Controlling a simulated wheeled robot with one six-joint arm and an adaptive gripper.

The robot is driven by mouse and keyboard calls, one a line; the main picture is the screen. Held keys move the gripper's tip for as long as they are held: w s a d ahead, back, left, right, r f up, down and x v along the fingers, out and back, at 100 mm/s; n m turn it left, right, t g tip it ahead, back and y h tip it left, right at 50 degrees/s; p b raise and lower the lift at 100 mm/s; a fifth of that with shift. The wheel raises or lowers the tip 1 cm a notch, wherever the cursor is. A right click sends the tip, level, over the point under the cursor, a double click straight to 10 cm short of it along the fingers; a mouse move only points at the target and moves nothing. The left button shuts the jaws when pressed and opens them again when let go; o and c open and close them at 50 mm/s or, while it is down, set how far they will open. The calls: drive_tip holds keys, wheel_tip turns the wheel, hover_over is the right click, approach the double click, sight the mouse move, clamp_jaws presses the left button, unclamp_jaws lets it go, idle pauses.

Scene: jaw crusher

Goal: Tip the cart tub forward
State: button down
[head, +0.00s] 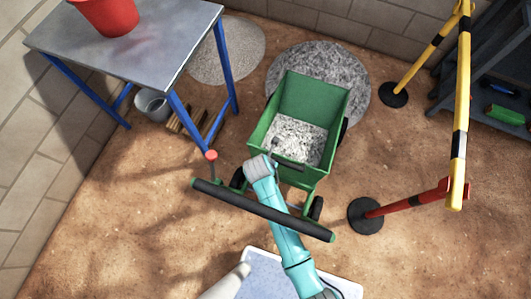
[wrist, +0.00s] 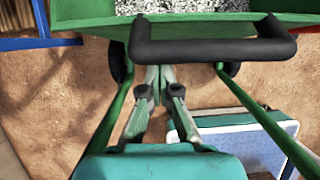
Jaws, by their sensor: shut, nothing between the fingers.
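The green cart tub (head: 300,95) stands level on its wheels and holds grey gravel. A black grab handle (wrist: 212,50) is fixed to the tub's near side, and it also shows in the head view (head: 303,166). The cart's long black push bar (head: 262,209) lies on the near side, under my arm. My gripper (wrist: 158,76) is shut and empty, its fingertips near the left end of the grab handle. I cannot tell whether they touch it. In the head view my fingers are mostly hidden by my arm.
A metal table (head: 150,45) with a red bucket (head: 107,14) is at upper left. A gravel pile (head: 345,75) lies behind the tub. Yellow-black (head: 462,110) and red (head: 400,206) barrier posts stand at right.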

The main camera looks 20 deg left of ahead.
drive_tip(key=w+r, duration=0.4)
drive_tip(key=shift+r, duration=0.3)
drive_tip(key=shift+f, duration=0.1)
